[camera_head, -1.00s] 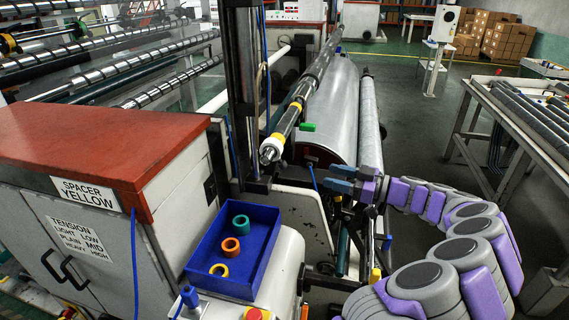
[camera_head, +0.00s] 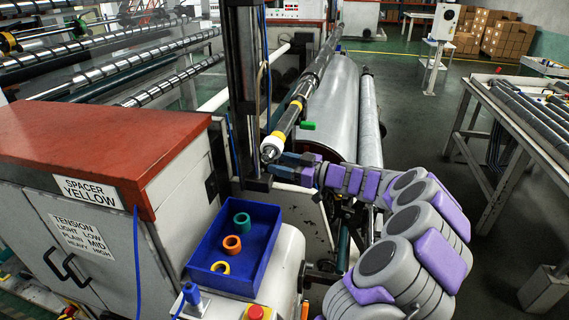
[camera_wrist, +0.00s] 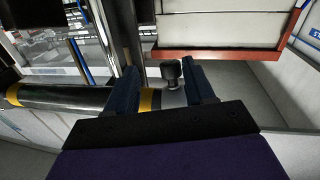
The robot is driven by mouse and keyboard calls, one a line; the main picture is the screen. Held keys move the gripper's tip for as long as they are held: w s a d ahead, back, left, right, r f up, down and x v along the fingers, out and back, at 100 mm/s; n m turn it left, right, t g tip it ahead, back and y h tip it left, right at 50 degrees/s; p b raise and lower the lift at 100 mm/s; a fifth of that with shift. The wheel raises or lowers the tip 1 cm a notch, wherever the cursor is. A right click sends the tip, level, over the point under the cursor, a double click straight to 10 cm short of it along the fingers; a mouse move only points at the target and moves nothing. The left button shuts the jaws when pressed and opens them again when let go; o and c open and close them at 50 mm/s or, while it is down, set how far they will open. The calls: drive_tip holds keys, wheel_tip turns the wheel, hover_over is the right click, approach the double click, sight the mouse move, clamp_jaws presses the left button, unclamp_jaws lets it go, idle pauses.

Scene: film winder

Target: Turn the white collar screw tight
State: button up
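The white collar (camera_head: 276,139) sits near the front end of the long shaft, beside a yellow band, in the head view. In the wrist view its pale surface (camera_wrist: 173,99) shows between my fingers. A dark screw knob (camera_wrist: 172,72) stands out from it, close to the right finger and with a gap to the left finger. My gripper (camera_wrist: 160,68) is open around the knob. In the head view my gripper (camera_head: 290,165) is just below and right of the shaft end, and the screw is hidden there.
A red-topped cabinet (camera_head: 100,140) reads "SPACER YELLOW". A large film roll (camera_head: 335,105) lies behind.

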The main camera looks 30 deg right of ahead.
drive_tip(key=shift+w+a+r, duration=0.15)
drive_tip(key=shift+a, duration=1.2)
drive_tip(key=shift+c, duration=1.1)
drive_tip(key=shift+d, duration=1)
drive_tip(key=c, duration=0.3)
drive_tip(key=shift+d, duration=0.2)
drive_tip(key=shift+c, duration=0.7)
drive_tip(key=shift+s+a, duration=0.2)
drive_tip(key=shift+s, duration=0.05)
drive_tip(key=c, duration=0.3)
drive_tip(key=shift+w+a, duration=0.15)
drive_tip(key=shift+a, duration=0.2)
clamp_jaws()
drive_tip(key=shift+d+b, duration=0.2)
drive_tip(key=shift+b, duration=0.25)
